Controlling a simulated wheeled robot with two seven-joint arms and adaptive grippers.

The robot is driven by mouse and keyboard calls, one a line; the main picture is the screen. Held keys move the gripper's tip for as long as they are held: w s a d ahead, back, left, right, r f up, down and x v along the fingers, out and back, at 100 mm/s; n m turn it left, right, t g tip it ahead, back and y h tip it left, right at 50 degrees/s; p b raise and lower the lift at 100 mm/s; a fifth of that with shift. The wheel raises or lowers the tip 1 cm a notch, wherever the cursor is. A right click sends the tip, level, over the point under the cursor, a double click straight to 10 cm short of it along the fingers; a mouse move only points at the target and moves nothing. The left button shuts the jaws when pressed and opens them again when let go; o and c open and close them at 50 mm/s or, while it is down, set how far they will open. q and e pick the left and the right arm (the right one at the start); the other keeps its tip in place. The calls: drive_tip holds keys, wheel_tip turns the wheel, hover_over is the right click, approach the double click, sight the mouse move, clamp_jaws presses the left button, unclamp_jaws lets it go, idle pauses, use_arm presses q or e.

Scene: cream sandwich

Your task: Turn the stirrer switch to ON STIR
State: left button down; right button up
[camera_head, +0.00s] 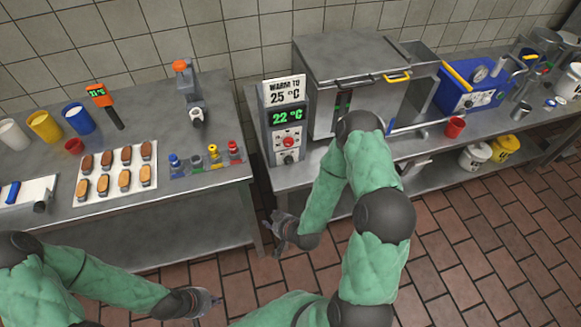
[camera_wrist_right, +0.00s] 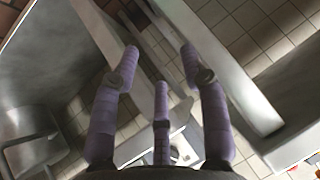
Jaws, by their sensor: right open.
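A grey control box (camera_head: 287,130) stands at the front left of the right bench. It bears a "WARM TO 25 °C" sign (camera_head: 285,92), a green "22 °C" display (camera_head: 288,115) and a panel with red buttons and a dark knob (camera_head: 288,158). The lettering around the knob is too small to read, so I cannot tell the switch's setting. My right gripper (camera_head: 283,233) is below and in front of this box, apart from it. Its fingers are spread and empty in the right wrist view (camera_wrist_right: 160,62). My left gripper (camera_head: 207,301) is low at the front, its fingers unclear.
A steel vat (camera_head: 358,62) stands behind my right arm. A blue machine (camera_head: 470,88) and a red cup (camera_head: 454,127) are to its right. The left bench holds a white tray (camera_head: 85,205) of several cakes. A gap separates the benches. The tiled floor is open at right.

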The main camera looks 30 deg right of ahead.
drive_tip(key=w+d+r+t+h, duration=0.2)
drive_tip(key=d+r+t, duration=0.2)
drive_tip(key=d, duration=0.2)
drive_tip(key=t+h+b, duration=0.2)
drive_tip(key=t+h, duration=0.2)
approach(289, 163)
use_arm(q)
drive_tip(key=f+b, duration=0.1)
drive_tip(key=f, duration=0.1)
drive_tip(key=w+f, duration=0.1)
drive_tip(key=f, duration=0.1)
drive_tip(key=shift+d+b, duration=0.1)
drive_tip(key=shift+b, duration=0.3)
use_arm(e)
drive_tip(key=x, duration=0.9)
drive_tip(key=shift+w+d+r, duration=0.1)
drive_tip(key=shift+w+d, duration=0.05)
drive_tip(key=shift+d, duration=0.05)
drive_tip(key=shift+t, duration=0.3)
drive_tip(key=c, duration=0.9)
